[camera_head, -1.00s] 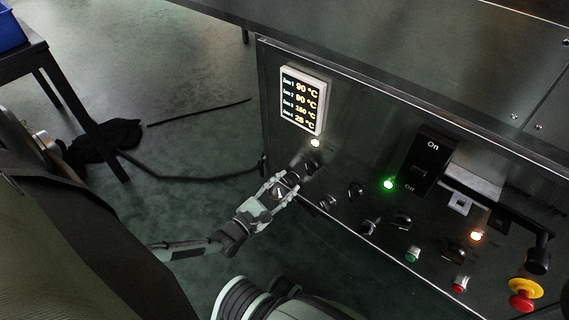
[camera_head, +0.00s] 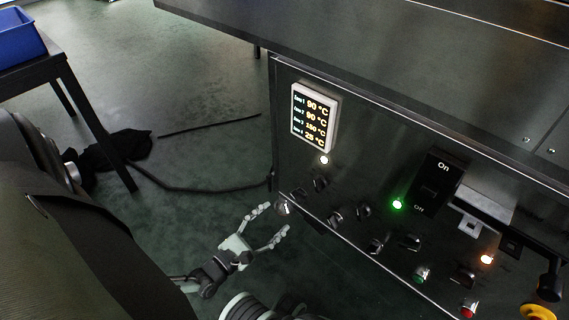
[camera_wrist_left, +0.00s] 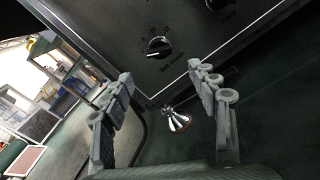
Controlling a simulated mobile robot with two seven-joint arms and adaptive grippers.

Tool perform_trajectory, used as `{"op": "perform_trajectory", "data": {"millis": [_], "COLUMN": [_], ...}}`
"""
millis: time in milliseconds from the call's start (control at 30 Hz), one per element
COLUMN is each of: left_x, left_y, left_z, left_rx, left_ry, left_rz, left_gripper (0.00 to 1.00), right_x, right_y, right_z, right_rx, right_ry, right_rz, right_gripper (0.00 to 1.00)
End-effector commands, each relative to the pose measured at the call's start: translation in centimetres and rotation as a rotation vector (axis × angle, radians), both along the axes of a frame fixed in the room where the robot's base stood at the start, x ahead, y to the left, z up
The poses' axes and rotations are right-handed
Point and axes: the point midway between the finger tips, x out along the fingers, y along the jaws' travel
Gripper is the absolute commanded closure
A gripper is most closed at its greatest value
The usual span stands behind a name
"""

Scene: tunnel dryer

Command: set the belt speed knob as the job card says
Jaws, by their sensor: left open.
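My left gripper (camera_head: 276,219) is open and empty, in front of and below the lower left corner of the control panel (camera_head: 300,165). A black round knob (camera_head: 299,193) sits near that corner, apart from the fingers. In the left wrist view this knob (camera_wrist_left: 159,46) shows beyond the open fingers (camera_wrist_left: 165,85), with scale marks around it and a label below that seems to begin with "Belt". Its white pointer line points to the lower left. No job card can be made out. My right gripper is not in view.
Several other knobs, such as one (camera_head: 364,209), are close by. A display (camera_head: 315,117) shows zone temperatures above. An On/Off switch (camera_head: 437,184), lamps and push buttons lie to the right. A silver foot (camera_wrist_left: 175,120) stands below the panel. The floor at left is mostly clear.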

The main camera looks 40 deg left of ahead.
Motion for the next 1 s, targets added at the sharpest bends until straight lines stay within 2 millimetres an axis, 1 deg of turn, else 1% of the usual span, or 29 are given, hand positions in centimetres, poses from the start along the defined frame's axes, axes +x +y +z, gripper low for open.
{"op": "perform_trajectory", "data": {"millis": [33,100,200,300,1000], "left_x": [-1.0,-2.0,-2.9,-3.4,-3.5], "left_y": [0.1,0.2,0.3,0.3,0.3], "left_z": [0.0,0.0,0.0,0.0,0.0], "left_rx": [0.0,0.001,0.0,0.0,0.0], "left_ry": [0.003,0.001,0.0,-0.001,0.0], "left_rz": [-0.001,0.0,0.0,0.0,0.0], "left_gripper": [0.41,0.41,0.41,0.41,0.41], "right_x": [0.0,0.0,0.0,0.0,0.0], "right_y": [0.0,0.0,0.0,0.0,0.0], "right_z": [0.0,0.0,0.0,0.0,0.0], "right_rx": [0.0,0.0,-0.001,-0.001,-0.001], "right_ry": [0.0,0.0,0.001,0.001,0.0], "right_rz": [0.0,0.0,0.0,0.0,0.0], "right_gripper": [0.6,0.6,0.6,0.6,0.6]}}
